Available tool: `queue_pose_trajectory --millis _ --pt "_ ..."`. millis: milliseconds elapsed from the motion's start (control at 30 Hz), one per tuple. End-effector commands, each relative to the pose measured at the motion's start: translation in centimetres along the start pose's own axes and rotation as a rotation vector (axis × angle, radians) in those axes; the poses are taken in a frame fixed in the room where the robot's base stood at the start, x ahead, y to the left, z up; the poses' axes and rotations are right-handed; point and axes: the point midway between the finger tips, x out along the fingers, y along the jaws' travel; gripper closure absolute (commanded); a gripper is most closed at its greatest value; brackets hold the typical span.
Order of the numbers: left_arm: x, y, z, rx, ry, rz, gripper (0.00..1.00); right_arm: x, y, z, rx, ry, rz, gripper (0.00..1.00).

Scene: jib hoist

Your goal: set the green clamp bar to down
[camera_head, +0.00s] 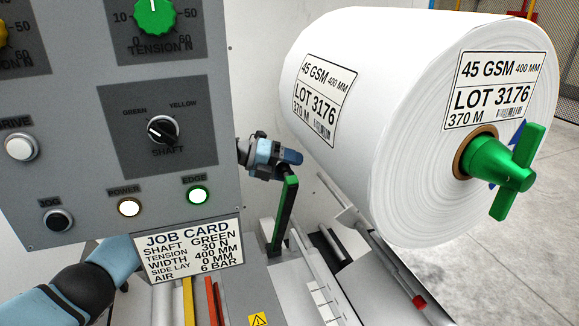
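The green clamp bar (286,214) is a dark bar with a green edge, left of the big white roll. It stands nearly upright, leaning slightly, its top end higher than its foot at the machine bed. My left gripper (284,165) is at the bar's top end, coming from behind the grey panel. It appears to be touching or very close to the bar. Its fingers are small and partly hidden, so I cannot tell whether they are open or shut. My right gripper is not in view.
The grey control panel (70,120) fills the left, with a job card (190,250) at its lower edge. The white roll (400,110) with a green shaft handle (502,172) takes up the right. Rails and a red-tipped rod (419,301) lie below the roll.

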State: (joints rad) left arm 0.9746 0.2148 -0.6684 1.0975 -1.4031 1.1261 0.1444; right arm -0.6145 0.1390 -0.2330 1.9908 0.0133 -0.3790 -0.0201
Motion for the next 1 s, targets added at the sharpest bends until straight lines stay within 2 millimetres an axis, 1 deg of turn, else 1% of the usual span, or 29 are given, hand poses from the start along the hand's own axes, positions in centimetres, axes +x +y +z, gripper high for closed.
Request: queue_pose_trajectory --millis 33,67,100,167,200,233,267,467,567,667,767,867,1000 --pt "0.0 0.0 0.0 0.0 0.0 0.0 0.5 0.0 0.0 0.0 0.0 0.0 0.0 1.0" --pt "0.0 0.0 0.0 0.0 0.0 0.0 0.57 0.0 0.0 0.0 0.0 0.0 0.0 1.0" --pt "0.0 0.0 0.0 0.0 0.0 0.0 0.66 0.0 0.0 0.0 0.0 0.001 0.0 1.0" --pt "0.0 0.0 0.0 0.0 0.0 0.0 0.8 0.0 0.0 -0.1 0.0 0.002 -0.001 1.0" --pt "0.0 0.0 0.0 0.0 0.0 0.0 0.89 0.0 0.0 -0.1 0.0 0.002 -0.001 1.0" --pt "0.0 0.0 0.0 0.0 0.0 0.0 0.96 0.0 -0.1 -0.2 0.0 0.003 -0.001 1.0" --pt "0.0 0.0 0.0 0.0 0.0 0.0 1.0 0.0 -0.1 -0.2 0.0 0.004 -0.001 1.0" --pt "0.1 0.0 -0.4 0.008 -0.001 0.004 1.0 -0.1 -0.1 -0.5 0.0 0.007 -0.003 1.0" --pt "0.4 -0.2 -1.3 0.029 -0.005 0.012 1.0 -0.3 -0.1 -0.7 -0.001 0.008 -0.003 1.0" --pt "0.9 -0.3 -2.9 0.064 -0.011 0.026 1.0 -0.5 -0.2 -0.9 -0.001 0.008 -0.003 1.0" --pt "1.8 -0.4 -5.2 0.114 -0.02 0.044 1.0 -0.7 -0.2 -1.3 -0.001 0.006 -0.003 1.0" --pt "2.8 -0.4 -7.8 0.175 -0.033 0.068 1.0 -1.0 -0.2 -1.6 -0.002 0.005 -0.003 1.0" --pt "4.5 0.1 -12.1 0.273 -0.054 0.105 1.0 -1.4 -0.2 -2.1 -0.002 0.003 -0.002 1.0"
